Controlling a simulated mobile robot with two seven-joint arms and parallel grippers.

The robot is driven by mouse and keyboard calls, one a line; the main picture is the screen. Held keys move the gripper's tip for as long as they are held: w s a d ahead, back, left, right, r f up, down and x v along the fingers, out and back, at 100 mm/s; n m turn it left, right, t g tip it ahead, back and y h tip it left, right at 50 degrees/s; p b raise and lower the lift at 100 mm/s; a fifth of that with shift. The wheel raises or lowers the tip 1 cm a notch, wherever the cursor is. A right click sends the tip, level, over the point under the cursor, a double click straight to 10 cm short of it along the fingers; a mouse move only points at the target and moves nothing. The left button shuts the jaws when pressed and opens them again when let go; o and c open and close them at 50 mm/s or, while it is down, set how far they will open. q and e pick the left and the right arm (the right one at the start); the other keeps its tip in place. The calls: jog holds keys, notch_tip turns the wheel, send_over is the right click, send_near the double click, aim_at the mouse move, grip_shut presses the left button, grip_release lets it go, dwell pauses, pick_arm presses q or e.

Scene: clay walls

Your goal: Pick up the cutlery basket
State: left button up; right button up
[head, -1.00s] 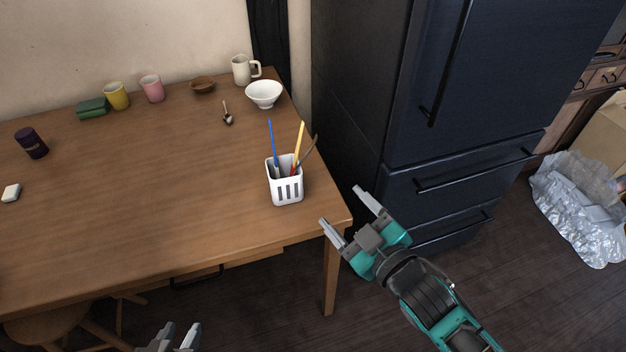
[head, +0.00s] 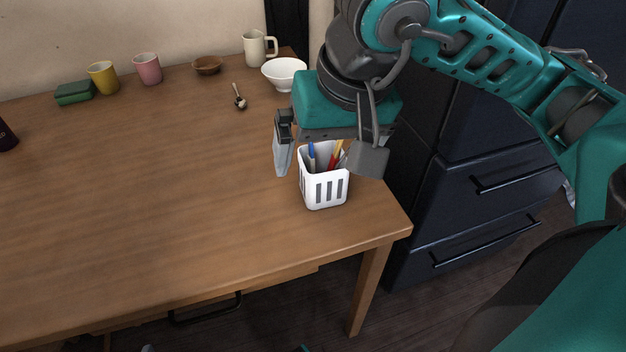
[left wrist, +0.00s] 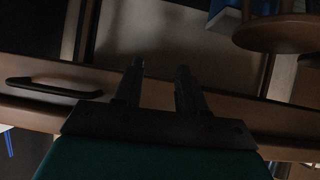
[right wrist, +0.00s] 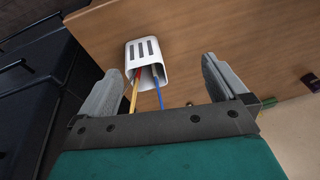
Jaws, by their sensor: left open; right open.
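The cutlery basket (head: 325,189) is a white slotted holder standing upright on the wooden table near its right end. It holds a blue, a yellow and a red utensil, partly hidden by my right gripper. My right gripper (head: 318,160) is open above and around the basket's top, one finger at its left, the other hidden or in front at its right. In the right wrist view the basket (right wrist: 149,60) lies between and beyond the open fingers (right wrist: 165,85). My left gripper (left wrist: 160,85) is open and empty, low near the table's drawer front.
On the table (head: 150,190) stand a white bowl (head: 284,73), a cream mug (head: 258,48), a spoon (head: 239,98), a brown bowl (head: 208,65), and pink (head: 147,68) and yellow (head: 103,77) cups. A dark fridge (head: 470,190) stands right of the table. The table's front is clear.

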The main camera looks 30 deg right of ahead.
jog(key=w+d+t+h, duration=0.1)
jog(key=d+h, duration=0.1)
jog(key=d, duration=0.1)
send_near(325, 170)
jog(key=shift+s+a+r+b, duration=0.15)
jog(key=shift+s+a+b, duration=0.05)
jog(key=shift+s+a, duration=0.35)
jog(key=shift+s+a+r+b, duration=0.2)
jog(key=shift+s+a, duration=0.2)
jog(key=shift+s, duration=0.25)
jog(key=b+x, duration=0.1)
jog(key=x, duration=0.3)
jog(key=shift+a+f, duration=0.1)
jog(key=shift+f, duration=0.15)
jog(key=shift+w+f+b, duration=0.3)
jog(key=shift+f, duration=0.2)
pick_arm(q)
jog(key=shift+w+d+f, duration=0.25)
jog(key=shift+d+f, duration=0.2)
jog(key=shift+f, duration=0.35)
pick_arm(e)
jog(key=shift+c, duration=0.3)
pick_arm(q)
jog(key=shift+a, duration=0.1)
pick_arm(e)
jog(key=c, duration=0.9)
